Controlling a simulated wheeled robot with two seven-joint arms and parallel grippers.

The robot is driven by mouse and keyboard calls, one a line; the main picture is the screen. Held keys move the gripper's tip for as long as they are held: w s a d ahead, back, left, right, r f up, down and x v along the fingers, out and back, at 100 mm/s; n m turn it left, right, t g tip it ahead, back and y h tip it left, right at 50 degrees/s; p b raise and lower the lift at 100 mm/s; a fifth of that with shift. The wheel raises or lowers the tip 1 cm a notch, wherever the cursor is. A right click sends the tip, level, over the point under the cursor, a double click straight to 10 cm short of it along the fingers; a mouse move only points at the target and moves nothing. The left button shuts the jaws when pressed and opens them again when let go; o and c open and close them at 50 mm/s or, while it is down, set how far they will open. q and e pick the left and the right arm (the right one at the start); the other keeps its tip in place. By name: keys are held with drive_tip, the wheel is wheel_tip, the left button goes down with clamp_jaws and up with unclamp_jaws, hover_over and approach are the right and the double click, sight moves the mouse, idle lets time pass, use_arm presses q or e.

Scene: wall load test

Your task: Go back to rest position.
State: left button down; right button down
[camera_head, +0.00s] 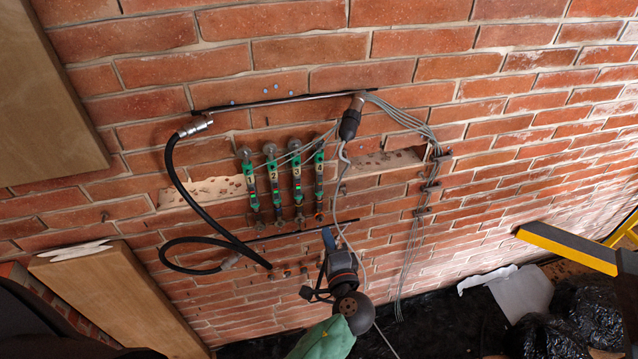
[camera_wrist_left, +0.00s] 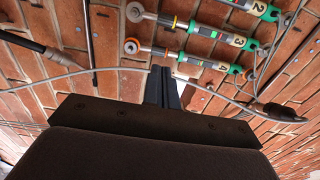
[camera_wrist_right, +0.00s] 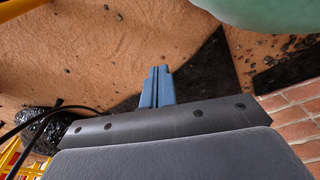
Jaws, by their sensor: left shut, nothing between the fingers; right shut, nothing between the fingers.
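My left gripper (camera_head: 328,240) is in front of the brick wall (camera_head: 470,130), low and to the right of the numbered green cylinders. Its two dark fingers are together in the left wrist view (camera_wrist_left: 165,88), with nothing between them. My right gripper (camera_wrist_right: 157,86) shows only in the right wrist view. Its blue fingers are closed together and empty, above sandy ground and a dark sheet.
Several green cylinders (camera_head: 273,185) hang on the wall. A grey cable (camera_head: 342,222) runs down close beside my left gripper. A black hose (camera_head: 172,170) loops at the left. Wooden panels (camera_head: 110,300) and a yellow bar (camera_head: 565,248) stand at the sides.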

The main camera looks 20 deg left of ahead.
idle(0.3)
